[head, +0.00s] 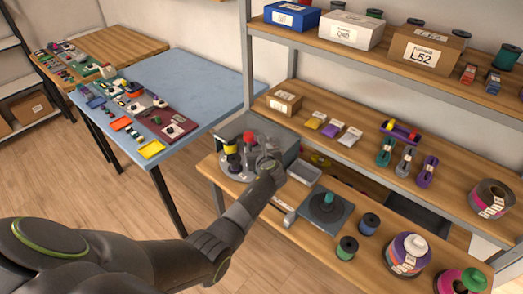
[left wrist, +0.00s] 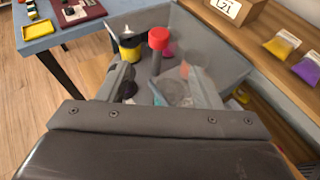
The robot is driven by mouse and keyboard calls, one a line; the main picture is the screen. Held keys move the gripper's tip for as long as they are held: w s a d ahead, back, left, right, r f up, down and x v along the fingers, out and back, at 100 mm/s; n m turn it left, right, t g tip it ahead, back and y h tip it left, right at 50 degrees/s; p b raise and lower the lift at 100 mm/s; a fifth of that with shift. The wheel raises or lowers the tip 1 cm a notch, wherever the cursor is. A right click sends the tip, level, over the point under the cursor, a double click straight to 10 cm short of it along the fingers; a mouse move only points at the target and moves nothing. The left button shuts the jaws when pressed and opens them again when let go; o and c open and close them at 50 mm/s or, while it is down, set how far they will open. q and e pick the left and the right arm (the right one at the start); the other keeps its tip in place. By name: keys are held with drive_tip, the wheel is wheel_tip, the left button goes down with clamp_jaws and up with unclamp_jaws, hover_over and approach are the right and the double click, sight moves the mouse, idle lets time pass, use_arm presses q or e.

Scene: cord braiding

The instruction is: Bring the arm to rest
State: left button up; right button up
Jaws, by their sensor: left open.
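My right gripper is not in view.
A grey base with a teal knob (head: 327,203) and green and blue spools (head: 347,248) are to the right. The upper shelf (head: 355,58) holds boxes. A blue table (head: 205,80) with small parts is at left; floor is open before it.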

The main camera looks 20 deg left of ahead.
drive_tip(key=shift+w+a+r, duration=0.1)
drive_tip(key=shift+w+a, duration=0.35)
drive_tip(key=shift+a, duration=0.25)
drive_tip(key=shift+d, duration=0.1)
